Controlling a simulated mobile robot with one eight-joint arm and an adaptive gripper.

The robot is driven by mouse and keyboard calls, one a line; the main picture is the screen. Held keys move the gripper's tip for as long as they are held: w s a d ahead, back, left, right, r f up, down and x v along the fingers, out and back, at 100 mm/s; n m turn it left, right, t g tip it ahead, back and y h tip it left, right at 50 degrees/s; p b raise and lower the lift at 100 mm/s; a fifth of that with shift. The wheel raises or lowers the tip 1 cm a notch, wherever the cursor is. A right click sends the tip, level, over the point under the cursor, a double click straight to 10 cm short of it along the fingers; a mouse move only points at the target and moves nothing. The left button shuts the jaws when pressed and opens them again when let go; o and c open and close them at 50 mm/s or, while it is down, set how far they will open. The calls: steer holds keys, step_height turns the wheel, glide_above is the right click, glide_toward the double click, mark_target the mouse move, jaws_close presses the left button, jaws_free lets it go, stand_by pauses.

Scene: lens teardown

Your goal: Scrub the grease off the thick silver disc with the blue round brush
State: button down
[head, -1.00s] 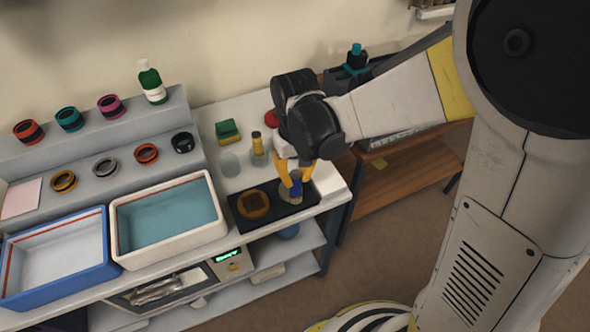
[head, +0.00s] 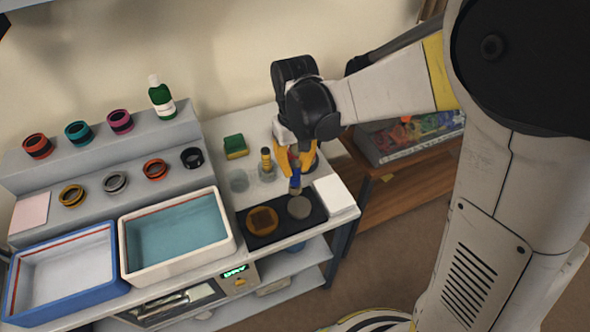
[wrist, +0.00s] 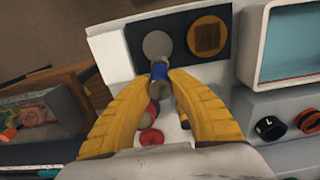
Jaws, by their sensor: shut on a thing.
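The thick silver disc (head: 299,207) lies flat on the right part of a black mat (head: 316,213). In the wrist view the disc (wrist: 157,44) looks plain grey, and I cannot make out grease on it. My gripper (head: 296,176) has yellow fingers shut on the blue round brush (head: 295,184). The brush points down at the back edge of the disc. In the wrist view the brush (wrist: 159,72) stands between the fingertips, its end close to the disc's edge; I cannot tell if they touch. A brown-patterned round piece (head: 262,221) lies on the mat's left part.
A yellow-topped bottle (head: 266,162) and a green sponge (head: 235,146) stand behind the mat. A red round thing (wrist: 151,137) is under my gripper. A teal-filled tray (head: 180,237) and a blue-rimmed tray (head: 64,275) are at left. A white pad (head: 335,195) lies right of the mat.

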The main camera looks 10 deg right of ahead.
steer(key=shift+w+r+p, duration=0.15)
steer(key=shift+r+p, duration=0.15)
steer(key=shift+r, duration=0.25)
steer(key=shift+r+p, duration=1.15)
steer(key=shift+r, duration=0.5)
